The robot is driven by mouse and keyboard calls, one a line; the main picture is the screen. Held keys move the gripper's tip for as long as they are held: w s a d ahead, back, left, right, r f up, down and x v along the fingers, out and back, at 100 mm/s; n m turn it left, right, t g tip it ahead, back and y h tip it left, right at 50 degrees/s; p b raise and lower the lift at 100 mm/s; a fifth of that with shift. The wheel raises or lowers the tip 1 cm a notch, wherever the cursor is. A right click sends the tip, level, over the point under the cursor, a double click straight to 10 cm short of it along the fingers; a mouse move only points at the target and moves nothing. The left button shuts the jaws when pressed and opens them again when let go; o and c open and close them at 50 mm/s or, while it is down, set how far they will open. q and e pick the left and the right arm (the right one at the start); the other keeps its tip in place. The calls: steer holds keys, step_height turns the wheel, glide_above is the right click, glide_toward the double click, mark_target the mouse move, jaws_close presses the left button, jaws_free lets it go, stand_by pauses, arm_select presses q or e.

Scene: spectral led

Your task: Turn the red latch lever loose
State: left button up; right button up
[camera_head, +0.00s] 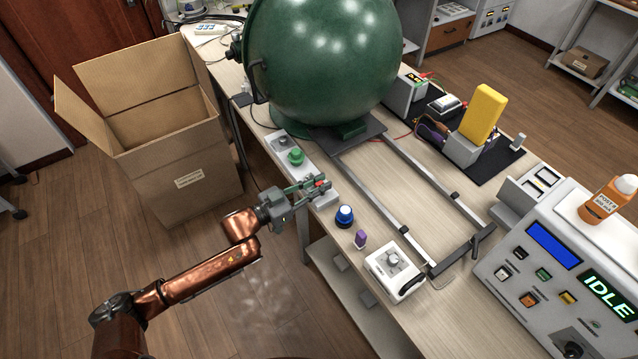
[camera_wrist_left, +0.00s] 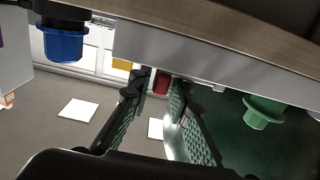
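The red latch lever (camera_head: 320,184) is a small red piece on a pale block at the table's near edge, below the green sphere. My left gripper (camera_head: 321,185) reaches it from the left, with one finger on each side. In the left wrist view the red lever (camera_wrist_left: 161,83) sits between the fingertips (camera_wrist_left: 160,84), with little or no gap beside it. The fingers look closed on it, though they hide part of the lever and the exact contact. My right gripper is not in view.
A green knob (camera_head: 296,156) is on the far side of the lever. A blue knob (camera_head: 344,215), a purple piece (camera_head: 360,239) and a white box with a dial (camera_head: 395,272) stand on the near side. The large green sphere (camera_head: 322,60) rises behind. An open carton (camera_head: 185,165) stands on the floor.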

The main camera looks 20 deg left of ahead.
arm_select(q)
jaws_close()
steer(key=shift+r, duration=0.1)
stand_by(0.4)
